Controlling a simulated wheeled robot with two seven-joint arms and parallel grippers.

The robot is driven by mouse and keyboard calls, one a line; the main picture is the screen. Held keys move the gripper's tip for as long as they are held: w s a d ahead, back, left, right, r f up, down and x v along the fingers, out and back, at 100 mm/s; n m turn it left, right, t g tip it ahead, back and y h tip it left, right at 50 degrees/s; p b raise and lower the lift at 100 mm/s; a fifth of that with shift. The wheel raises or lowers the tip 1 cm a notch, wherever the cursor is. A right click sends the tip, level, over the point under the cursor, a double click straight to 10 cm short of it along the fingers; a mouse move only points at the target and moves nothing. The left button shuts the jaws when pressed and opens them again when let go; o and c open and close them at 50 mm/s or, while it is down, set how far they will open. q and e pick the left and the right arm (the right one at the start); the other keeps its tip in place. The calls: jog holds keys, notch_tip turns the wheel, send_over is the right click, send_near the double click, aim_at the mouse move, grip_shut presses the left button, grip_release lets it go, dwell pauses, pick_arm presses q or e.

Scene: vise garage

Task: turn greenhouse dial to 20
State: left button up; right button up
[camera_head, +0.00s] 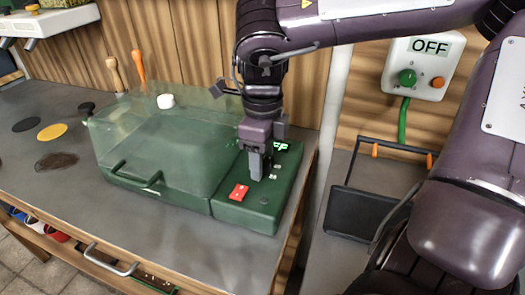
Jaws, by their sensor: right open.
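The greenhouse (150,150) is a green box with a clear domed lid and a white knob on top. It stands on the grey bench. Its green control panel (232,212) joins it on the right and carries a red switch (239,192), a small dark round button and a lit green display (281,146). Only "FF" shows on the display. My right gripper (259,172) points down over the panel, open, between the red switch and the display. The dial is not clearly visible; my gripper may hide it, and I cannot tell contact. My left gripper is out of view.
A white wall box (418,66) reading "OFF", with green and orange buttons, hangs at the right. A black tray (359,213) with an orange-gripped handle lies below it. Dark and yellow discs (52,132) lie on the bench at left. The front bench is clear.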

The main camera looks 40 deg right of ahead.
jog(key=c, duration=1)
